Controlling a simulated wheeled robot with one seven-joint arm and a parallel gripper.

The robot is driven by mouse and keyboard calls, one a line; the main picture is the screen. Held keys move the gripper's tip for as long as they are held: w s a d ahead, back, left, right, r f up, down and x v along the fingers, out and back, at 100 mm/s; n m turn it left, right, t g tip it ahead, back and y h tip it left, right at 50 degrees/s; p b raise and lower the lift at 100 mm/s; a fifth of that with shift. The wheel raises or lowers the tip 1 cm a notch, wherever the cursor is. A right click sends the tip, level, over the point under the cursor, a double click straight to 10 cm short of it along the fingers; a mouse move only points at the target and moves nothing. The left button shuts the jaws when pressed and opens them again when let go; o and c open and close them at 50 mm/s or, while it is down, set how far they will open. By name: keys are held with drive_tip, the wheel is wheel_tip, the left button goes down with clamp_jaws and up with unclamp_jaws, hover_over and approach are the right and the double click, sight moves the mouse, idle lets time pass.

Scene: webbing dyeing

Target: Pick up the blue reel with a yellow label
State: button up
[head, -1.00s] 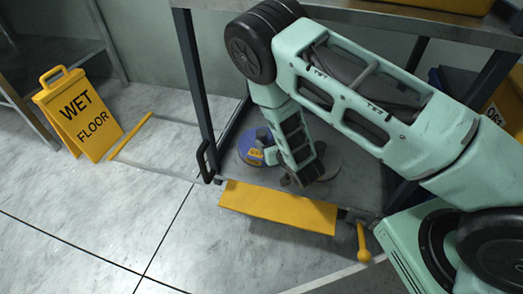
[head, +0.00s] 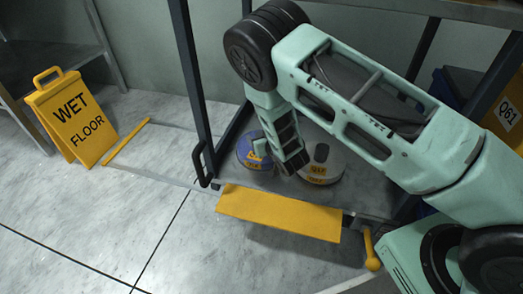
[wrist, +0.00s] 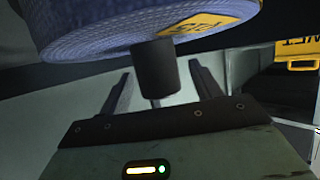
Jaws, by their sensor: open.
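The blue reel (head: 243,151) with a yellow label stands on the low grey shelf in the head view, partly hidden by my arm. In the wrist view the blue reel (wrist: 100,32) fills the top, with its yellow label (wrist: 215,17) at its upper right. Its dark knob (wrist: 154,68) appears between the tips of my gripper (wrist: 162,82). The fingers are open and hold nothing. Whether they touch the knob cannot be told.
A white reel (head: 322,166) with an orange-yellow label stands to the right on the same shelf. A dark rack post (head: 187,80) rises at the left. A yellow panel (head: 280,213) runs along the front. A wet floor sign (head: 75,115) stands on the floor at the left.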

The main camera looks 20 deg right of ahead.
clamp_jaws()
